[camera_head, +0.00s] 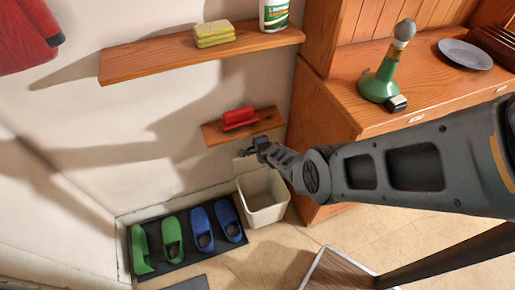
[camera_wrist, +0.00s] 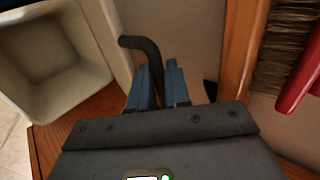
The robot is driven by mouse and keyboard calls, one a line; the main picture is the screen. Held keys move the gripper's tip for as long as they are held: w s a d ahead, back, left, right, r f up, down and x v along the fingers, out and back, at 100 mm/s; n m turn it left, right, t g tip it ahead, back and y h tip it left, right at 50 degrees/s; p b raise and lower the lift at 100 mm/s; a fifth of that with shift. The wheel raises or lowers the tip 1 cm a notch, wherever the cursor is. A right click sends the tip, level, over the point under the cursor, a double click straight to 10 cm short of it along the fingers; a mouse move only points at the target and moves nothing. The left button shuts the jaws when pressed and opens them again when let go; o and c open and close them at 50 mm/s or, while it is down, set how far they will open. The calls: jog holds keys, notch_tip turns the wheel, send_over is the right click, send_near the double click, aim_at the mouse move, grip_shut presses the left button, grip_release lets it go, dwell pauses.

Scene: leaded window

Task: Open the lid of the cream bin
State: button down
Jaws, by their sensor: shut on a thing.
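The cream bin (camera_head: 264,200) stands on the floor against the wooden cabinet's side, its mouth uncovered. Its hollow inside shows at the left of the wrist view, with its wall and rim (camera_wrist: 22,62). The cream lid (camera_head: 243,165) stands raised at the bin's back, partly hidden by my gripper. In the wrist view the lid (camera_wrist: 195,35) seems to be the pale panel beyond the fingers. My gripper (camera_head: 252,149) is above the bin's back edge. Its blue fingers (camera_wrist: 158,80) are shut on a dark bent handle (camera_wrist: 140,43), which seems to belong to the lid.
A small wooden shelf (camera_head: 212,134) with a red brush (camera_head: 239,119) is just above my gripper. The brush (camera_wrist: 303,80) is close on the right in the wrist view. A mat with green and blue shoes (camera_head: 172,238) lies left of the bin. A cabinet (camera_head: 318,115) stands right.

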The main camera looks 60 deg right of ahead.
jog(key=shift+d, duration=0.1)
jog(key=c, duration=1.3)
grip_release()
jog(key=shift+w, duration=0.1)
